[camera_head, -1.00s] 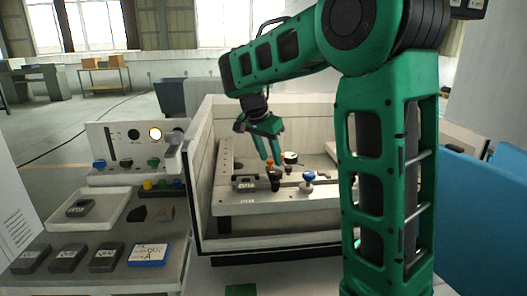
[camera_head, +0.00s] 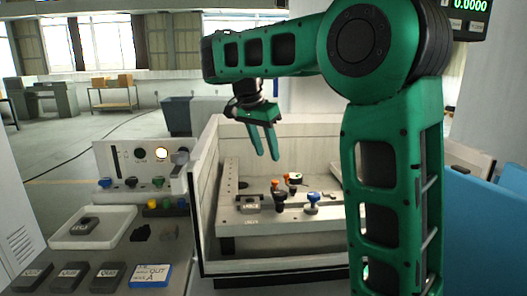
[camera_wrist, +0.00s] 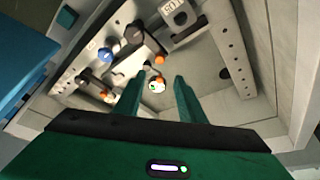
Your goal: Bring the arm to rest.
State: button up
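My green arm reaches across the upper part of the head view and bends down at the wrist. My gripper (camera_head: 265,157) hangs above the open machine tank, pointing down. Its two fingers are apart with nothing between them. In the wrist view the gripper (camera_wrist: 157,88) also shows its fingers apart, with the clamping fixtures beyond the tips. It touches nothing that I can see.
The pale tank (camera_head: 203,180) has walls around a work frame (camera_head: 240,222) carrying a black-knobbed clamp (camera_head: 280,198) and a blue knob (camera_head: 313,197). On the left are a control panel (camera_head: 125,165), a white tray (camera_head: 118,222), dark blocks (camera_head: 70,276) and a blue-edged card (camera_head: 151,275).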

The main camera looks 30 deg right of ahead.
dwell(0.3)
jog(key=s+d+f+n+g+y, duration=0.15)
jog(key=s+d+f, duration=0.25)
jog(key=s, duration=0.5)
jog(key=s+d+f+n, duration=0.3)
jog(key=s+d+f, duration=0.15)
jog(key=s, duration=0.55)
jog(key=s+a+f+n+y, duration=0.1)
jog(key=s+a+f, duration=0.2)
jog(key=s+f, duration=0.2)
jog(key=s+a+f+n+y, duration=0.2)
jog(key=s+f, duration=0.3)
jog(key=s, duration=0.4)
jog(key=shift+s+a+f, duration=0.15)
jog(key=shift+a+f, duration=0.15)
jog(key=shift+a, duration=0.3)
jog(key=shift+w+f, duration=0.25)
jog(key=shift+w, duration=0.35)
